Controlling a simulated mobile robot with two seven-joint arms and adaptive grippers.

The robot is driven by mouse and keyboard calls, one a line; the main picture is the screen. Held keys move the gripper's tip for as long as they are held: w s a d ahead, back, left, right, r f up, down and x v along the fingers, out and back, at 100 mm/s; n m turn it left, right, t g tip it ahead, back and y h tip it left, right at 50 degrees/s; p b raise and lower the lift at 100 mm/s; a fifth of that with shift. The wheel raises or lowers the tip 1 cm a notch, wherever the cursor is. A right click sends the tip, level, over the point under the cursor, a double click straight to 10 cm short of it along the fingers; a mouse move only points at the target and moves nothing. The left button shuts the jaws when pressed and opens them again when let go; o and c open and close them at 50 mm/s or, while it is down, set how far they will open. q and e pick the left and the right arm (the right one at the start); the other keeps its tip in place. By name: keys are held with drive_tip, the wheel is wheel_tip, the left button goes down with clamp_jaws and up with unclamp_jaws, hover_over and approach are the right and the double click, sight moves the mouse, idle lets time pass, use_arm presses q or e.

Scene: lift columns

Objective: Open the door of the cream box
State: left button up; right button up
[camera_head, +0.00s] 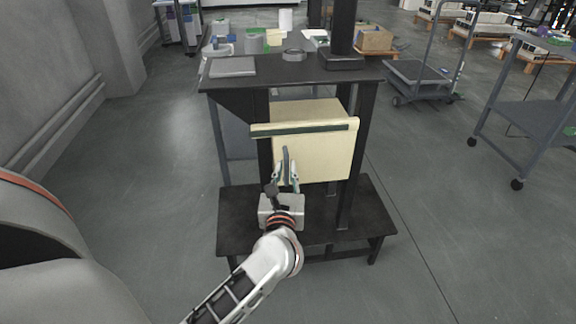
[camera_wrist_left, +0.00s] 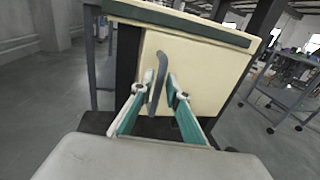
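The cream box (camera_head: 318,158) sits in a dark stand, with its pale front facing me and a dark green strip (camera_head: 300,128) along its top front edge. It also shows in the wrist view (camera_wrist_left: 212,75). No open gap shows at its front. A dark grey upright handle (camera_head: 286,157) is near the left side of the front; it also shows in the wrist view (camera_wrist_left: 158,82). My left gripper (camera_head: 286,182) is at the handle, fingers apart, with the handle between the fingertips (camera_wrist_left: 160,84). I cannot tell whether they touch it. My right gripper is out of view.
The stand's lower shelf (camera_head: 235,222) is below my left gripper, and dark posts flank the box. The stand's top (camera_head: 265,75) holds a grey slab and a ring-shaped item. Carts (camera_head: 540,100) stand at the right. The floor at the left is clear.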

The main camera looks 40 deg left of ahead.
use_arm(q)
drive_tip(key=shift+x, duration=1.2)
clamp_jaws()
drive_tip(key=shift+d, duration=0.1)
